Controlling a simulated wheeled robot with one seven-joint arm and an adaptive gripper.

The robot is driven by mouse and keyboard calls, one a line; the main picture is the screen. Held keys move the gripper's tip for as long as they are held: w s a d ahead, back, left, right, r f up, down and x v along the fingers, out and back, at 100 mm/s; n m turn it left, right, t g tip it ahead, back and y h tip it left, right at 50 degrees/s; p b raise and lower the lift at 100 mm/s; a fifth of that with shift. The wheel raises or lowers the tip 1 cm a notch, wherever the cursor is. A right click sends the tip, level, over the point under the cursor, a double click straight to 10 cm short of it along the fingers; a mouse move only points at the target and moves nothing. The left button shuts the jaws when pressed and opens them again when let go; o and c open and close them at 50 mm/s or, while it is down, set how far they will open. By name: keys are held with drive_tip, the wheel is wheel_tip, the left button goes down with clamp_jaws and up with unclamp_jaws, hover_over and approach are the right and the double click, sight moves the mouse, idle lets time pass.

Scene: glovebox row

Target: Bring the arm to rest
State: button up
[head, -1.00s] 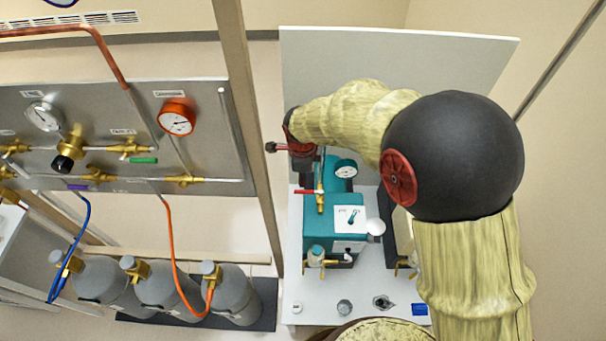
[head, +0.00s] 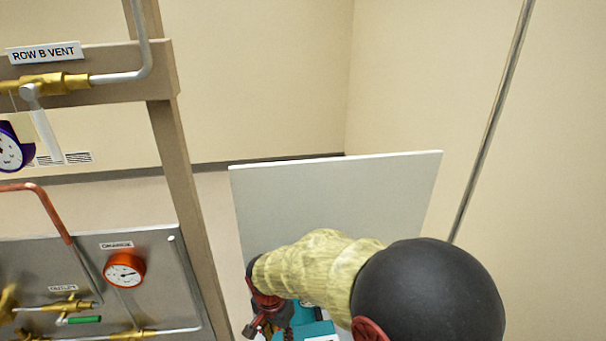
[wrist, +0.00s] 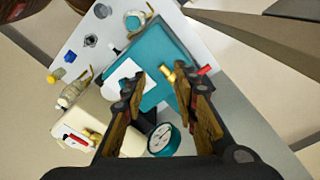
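My arm, in a yellow sleeve with a black joint, reaches in from the lower right of the head view. My gripper (head: 262,326) is at the lower left end of it, in front of the grey upright panel (head: 335,200). In the wrist view my gripper (wrist: 160,92) has its two fingers apart, with nothing between them. Beyond the fingers is a teal pump unit (wrist: 160,55) with a white label; its top also shows in the head view (head: 308,325), mostly cut off by the frame edge.
The wrist view shows a round gauge (wrist: 160,138), a red-handled valve (wrist: 204,70) and a white bench top (wrist: 115,30) close to my gripper. In the head view, a steel panel with an orange gauge (head: 124,269) and a brown post (head: 185,200) stand to the left.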

drive_tip(key=s+d+r+n+t+b, duration=0.1)
drive_tip(key=s+d+r+n+b, duration=0.1)
drive_tip(key=s+d+b, duration=0.3)
drive_tip(key=s+d+r+n+t+b, duration=0.2)
drive_tip(key=s+d+r+b, duration=0.2)
drive_tip(key=d, duration=0.8)
drive_tip(key=s+d+r+n+t+b, duration=0.2)
drive_tip(key=s+d+r+b, duration=0.1)
drive_tip(key=s+d+b, duration=0.2)
drive_tip(key=s+d, duration=0.2)
drive_tip(key=d, duration=0.1)
drive_tip(key=shift+s+d+r+b, duration=0.3)
drive_tip(key=shift+s, duration=0.05)
